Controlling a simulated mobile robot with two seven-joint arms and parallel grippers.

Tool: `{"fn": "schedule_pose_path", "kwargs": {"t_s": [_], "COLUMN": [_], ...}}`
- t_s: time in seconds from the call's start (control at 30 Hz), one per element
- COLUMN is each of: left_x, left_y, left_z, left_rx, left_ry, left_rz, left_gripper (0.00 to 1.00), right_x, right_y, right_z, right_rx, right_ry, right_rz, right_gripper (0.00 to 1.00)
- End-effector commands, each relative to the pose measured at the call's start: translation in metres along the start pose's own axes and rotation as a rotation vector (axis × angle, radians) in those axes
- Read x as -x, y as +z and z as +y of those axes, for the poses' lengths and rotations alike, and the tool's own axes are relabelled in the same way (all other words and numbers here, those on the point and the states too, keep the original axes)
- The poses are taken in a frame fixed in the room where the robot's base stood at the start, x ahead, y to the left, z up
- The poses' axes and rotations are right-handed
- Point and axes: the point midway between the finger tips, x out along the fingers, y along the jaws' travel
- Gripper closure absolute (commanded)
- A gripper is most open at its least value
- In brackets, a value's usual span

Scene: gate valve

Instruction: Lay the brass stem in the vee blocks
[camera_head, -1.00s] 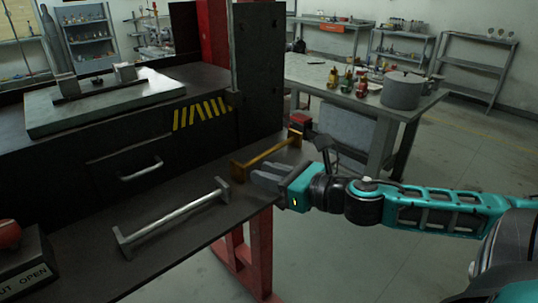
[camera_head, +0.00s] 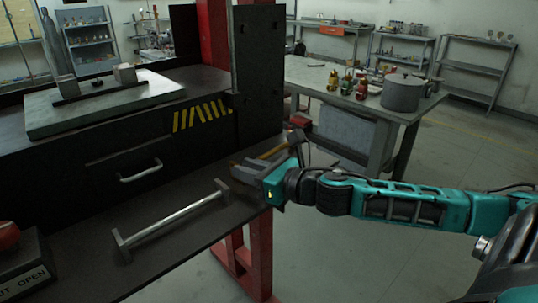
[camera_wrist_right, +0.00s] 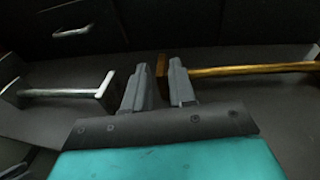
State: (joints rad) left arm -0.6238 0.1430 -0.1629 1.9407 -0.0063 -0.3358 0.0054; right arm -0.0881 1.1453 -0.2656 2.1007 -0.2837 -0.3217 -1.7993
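The brass stem (camera_head: 274,152) spans its supports at the right part of the dark shelf; my gripper hides its near end in the head view. In the right wrist view the stem (camera_wrist_right: 245,69) runs off to the right from an end block (camera_wrist_right: 161,70). My right gripper (camera_head: 240,170) is at that end. In the wrist view its two fingers (camera_wrist_right: 158,88) are apart with nothing gripped, and the end block shows in the gap beyond them. Two small grey blocks, apparently the vee blocks (camera_head: 67,86) (camera_head: 125,73), stand on a pale plate (camera_head: 105,105) at upper left. My left gripper is not in view.
A silver rod (camera_head: 172,217) between two end blocks lies on the shelf (camera_head: 92,225), left of my right gripper. A dark upright panel (camera_head: 258,75) stands behind the brass stem. A box with a red knob (camera_head: 8,236) is at lower left. A table (camera_head: 330,98) stands beyond.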

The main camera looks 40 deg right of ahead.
Motion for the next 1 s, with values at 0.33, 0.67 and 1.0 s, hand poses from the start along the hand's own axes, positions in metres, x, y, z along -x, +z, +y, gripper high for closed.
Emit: {"fn": "schedule_pose_path", "kwargs": {"t_s": [0.33, 0.67, 1.0], "left_x": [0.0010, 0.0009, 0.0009], "left_y": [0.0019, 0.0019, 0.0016], "left_z": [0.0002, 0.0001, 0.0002], "left_rx": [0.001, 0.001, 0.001], "left_ry": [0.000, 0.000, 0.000], "left_rz": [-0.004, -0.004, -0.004], "left_gripper": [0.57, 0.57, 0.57], "right_x": [0.0001, 0.0001, 0.0000], "right_y": [-0.0004, -0.0003, 0.0021], "right_z": [0.0000, 0.0001, -0.0002], "right_rx": [-0.001, 0.000, 0.004], "right_ry": [0.000, 0.000, 0.000], "right_rz": [0.001, 0.000, -0.004], "right_gripper": [0.89, 1.00, 1.00]}}
